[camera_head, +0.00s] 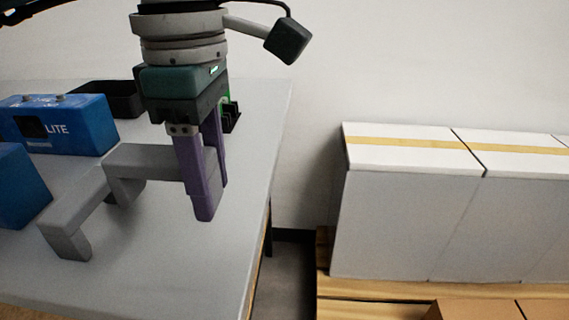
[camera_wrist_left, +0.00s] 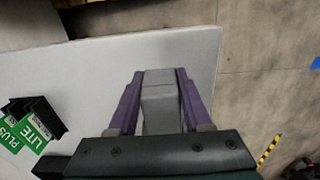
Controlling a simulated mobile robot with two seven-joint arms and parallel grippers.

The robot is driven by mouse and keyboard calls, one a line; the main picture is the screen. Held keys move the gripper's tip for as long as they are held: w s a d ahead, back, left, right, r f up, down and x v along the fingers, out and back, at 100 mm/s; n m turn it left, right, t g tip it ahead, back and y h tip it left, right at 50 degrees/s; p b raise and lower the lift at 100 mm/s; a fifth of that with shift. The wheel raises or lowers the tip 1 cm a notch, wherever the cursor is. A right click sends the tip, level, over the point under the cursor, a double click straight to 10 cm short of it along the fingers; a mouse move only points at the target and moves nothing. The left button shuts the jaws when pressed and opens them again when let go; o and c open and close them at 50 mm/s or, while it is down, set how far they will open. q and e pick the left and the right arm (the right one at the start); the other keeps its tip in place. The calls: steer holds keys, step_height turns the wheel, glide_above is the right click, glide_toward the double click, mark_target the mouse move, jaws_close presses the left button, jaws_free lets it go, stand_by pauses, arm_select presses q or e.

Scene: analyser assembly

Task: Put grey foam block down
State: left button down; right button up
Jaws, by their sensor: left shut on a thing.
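The grey foam block (camera_head: 150,160) is at the right part of the light grey table (camera_head: 180,270). My left gripper (camera_head: 212,198) points down at its right end, with purple fingers closed on it. In the left wrist view the block (camera_wrist_left: 159,105) sits between the two purple fingers of the gripper (camera_wrist_left: 159,78). A second grey angled piece (camera_head: 72,212) shows at its left in the head view; I cannot tell whether the two are joined. The fingers hide the block's right end. I cannot tell whether the block touches the table. My right gripper is not in view.
A blue box marked LITE (camera_head: 75,125) and another blue box (camera_head: 15,185) stand at the left. A black tray (camera_head: 118,97) is behind. Green labelled items (camera_wrist_left: 35,130) show in the wrist view. White-topped boxes (camera_head: 410,215) stand beyond the table's right edge. The table front is clear.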

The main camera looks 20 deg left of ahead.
mark_target(223, 240)
arm_select(q)
step_height(223, 240, down, 6)
steer(key=shift+r+b, duration=0.1)
steer(key=shift+b, duration=0.3)
steer(key=shift+f, duration=0.2)
steer(key=shift+c, duration=1.7)
jaws_free()
steer(key=shift+r, duration=0.1)
